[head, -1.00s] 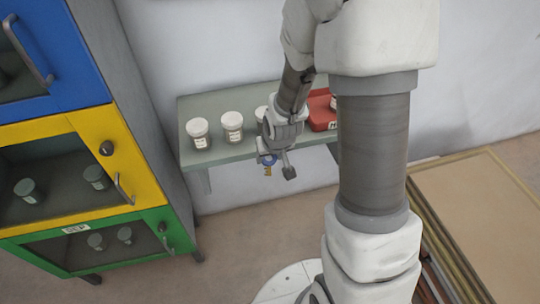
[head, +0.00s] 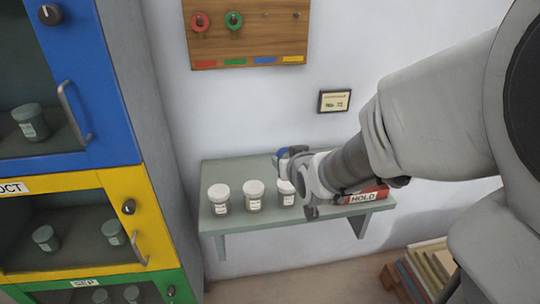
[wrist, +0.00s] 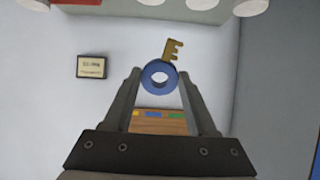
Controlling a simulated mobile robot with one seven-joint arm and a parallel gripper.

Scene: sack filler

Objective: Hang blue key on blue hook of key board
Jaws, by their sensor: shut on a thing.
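The blue key (wrist: 160,75) has a blue ring head and a brass bit. In the wrist view my gripper (wrist: 159,82) is shut on the ring, with the bit pointing to the top of the picture. A red key and a green key hang on the board's left hooks. The blue hook (head: 264,15), above the blue label, and the yellow one beside it are bare. The wrist view shows the board's labelled edge (wrist: 158,125) between my fingers.
The wall shelf (head: 238,230) holds several white-lidded jars and a red HOLD tray (head: 364,196). A small framed sign (head: 334,101) hangs right of the board. A coloured cabinet (head: 88,190) stands at left. The wall between board and shelf is clear.

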